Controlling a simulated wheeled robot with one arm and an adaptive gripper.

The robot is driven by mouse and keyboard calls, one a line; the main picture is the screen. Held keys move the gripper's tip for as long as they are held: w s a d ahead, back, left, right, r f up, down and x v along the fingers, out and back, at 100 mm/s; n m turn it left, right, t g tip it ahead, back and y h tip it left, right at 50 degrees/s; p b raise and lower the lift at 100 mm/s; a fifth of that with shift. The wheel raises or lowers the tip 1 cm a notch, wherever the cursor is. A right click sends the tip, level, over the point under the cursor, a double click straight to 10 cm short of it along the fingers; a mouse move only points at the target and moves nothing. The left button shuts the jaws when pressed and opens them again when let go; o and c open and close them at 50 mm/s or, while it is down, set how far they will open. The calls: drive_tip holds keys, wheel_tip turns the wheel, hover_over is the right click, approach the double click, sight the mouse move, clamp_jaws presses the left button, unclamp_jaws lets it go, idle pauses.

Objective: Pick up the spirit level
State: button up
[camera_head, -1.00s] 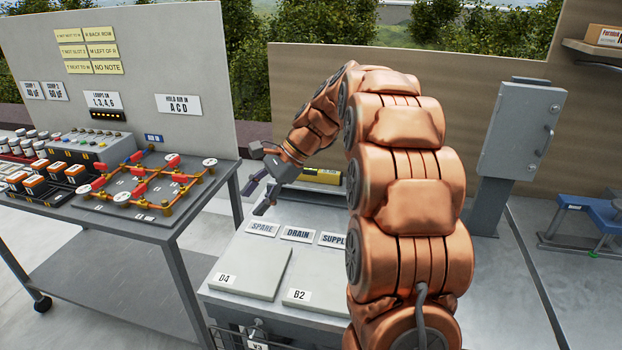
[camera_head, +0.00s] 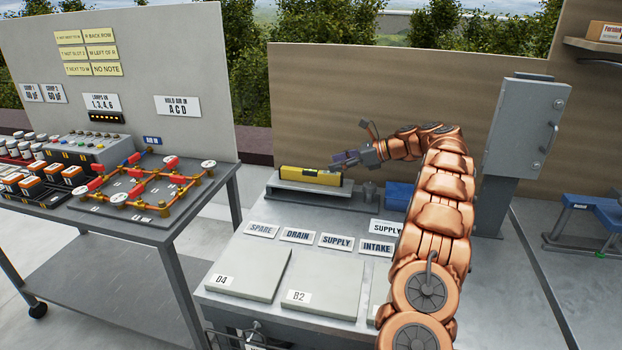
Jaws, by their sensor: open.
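The spirit level (camera_head: 308,175) is a yellow bar with dark ends. It lies on a grey raised stand (camera_head: 300,188) at the back of the grey cooler unit's top. My gripper (camera_head: 338,164) is open at the level's right end, with its fingers pointing left. Whether the fingers are around the level, touching it or just behind it, I cannot tell at this size. My copper-coloured arm comes in from the lower right.
A blue box (camera_head: 398,196) and a small grey cylinder (camera_head: 370,190) stand right of the level. Label plates such as DRAIN (camera_head: 297,236) and covers such as D4 (camera_head: 248,274) lie in front. A valve bench (camera_head: 130,222) stands left, and a grey cabinet (camera_head: 522,130) right.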

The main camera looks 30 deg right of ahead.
sight(311, 170)
drive_tip(key=shift+d+f, duration=0.15)
drive_tip(key=shift+d, duration=0.05)
drive_tip(key=shift+w+a+f, duration=0.1)
drive_tip(key=shift+w+a, duration=0.05)
drive_tip(key=shift+w, duration=0.05)
drive_tip(key=shift+p+x, duration=0.3)
drive_tip(key=shift+x, duration=3.2)
drive_tip(key=shift+f, duration=0.15)
drive_tip(key=shift+s, duration=0.1)
clamp_jaws()
